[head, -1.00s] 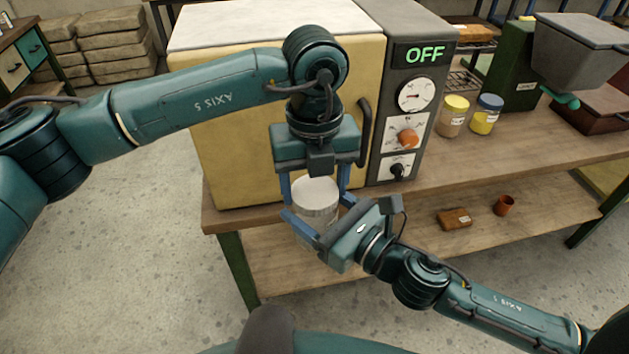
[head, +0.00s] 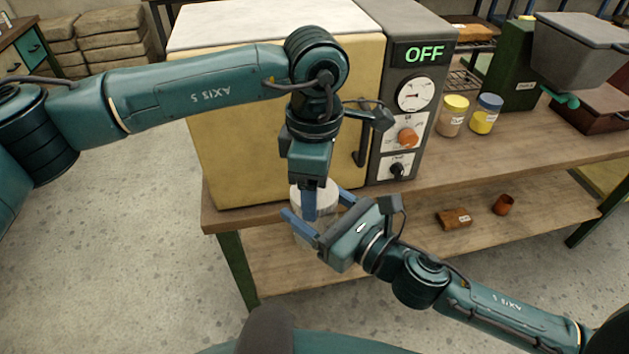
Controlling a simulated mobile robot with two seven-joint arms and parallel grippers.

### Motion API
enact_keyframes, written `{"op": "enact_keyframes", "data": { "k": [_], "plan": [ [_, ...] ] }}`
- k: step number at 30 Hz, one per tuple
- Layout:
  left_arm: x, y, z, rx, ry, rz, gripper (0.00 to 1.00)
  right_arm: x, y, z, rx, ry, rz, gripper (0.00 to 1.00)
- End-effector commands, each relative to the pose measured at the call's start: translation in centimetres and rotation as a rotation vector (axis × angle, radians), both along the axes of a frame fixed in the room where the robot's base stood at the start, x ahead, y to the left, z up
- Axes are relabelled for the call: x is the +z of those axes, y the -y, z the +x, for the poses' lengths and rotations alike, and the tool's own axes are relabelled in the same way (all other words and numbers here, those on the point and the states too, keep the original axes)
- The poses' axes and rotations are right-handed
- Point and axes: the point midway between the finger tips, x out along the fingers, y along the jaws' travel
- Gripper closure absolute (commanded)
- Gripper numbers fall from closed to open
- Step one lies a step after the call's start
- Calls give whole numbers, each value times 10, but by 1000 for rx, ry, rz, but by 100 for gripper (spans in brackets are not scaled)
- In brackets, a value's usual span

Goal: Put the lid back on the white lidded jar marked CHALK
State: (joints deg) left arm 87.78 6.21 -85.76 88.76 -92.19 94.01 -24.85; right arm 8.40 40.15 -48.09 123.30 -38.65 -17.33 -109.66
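The white lid (head: 328,190) sits at the top of the pale jar (head: 326,206), in front of the oven's lower front. Its label is not visible. My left gripper (head: 311,204) points down from above, turned edge-on, with one finger in front of the lid and the other hidden behind it; it appears shut on the lid. My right gripper (head: 319,211) reaches in from the lower right with a finger on either side of the jar body and appears shut on it. The jar looks upright. Whether the lid is fully seated is hidden.
The cream oven (head: 240,150) with its OFF display stands right behind the grippers on the wooden bench (head: 520,150). A yellow-lidded jar (head: 452,117) and a blue-lidded jar (head: 486,115) stand right of it. A brown block (head: 454,219) and small cup (head: 503,204) lie on the lower shelf.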

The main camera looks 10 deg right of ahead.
Motion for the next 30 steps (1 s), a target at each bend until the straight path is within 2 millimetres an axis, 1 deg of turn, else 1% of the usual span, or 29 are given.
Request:
{"op": "enact_keyframes", "data": {
  "k": [1,4,8,9,17,25,28,30],
  "plan": [
    [0,0,0,-93,1,0,62,1,0,0,0,2,1,96],
    [0,0,0,-255,1,0,62,1,0,0,0,2,1,96],
    [0,0,0,-253,1,0,62,1,0,0,0,2,1,96],
    [0,0,0,-252,1,0,34,1,0,0,0,2,1,96],
    [0,0,0,-250,1,0,13,1,0,0,0,2,1,96],
    [2,0,0,-250,1,0,13,1,0,0,0,2,1,96],
    [9,0,1,-250,3,1,13,1,0,0,0,2,1,96],
    [18,0,1,-250,3,-1,13,1,0,0,0,2,1,96]
  ]
}}
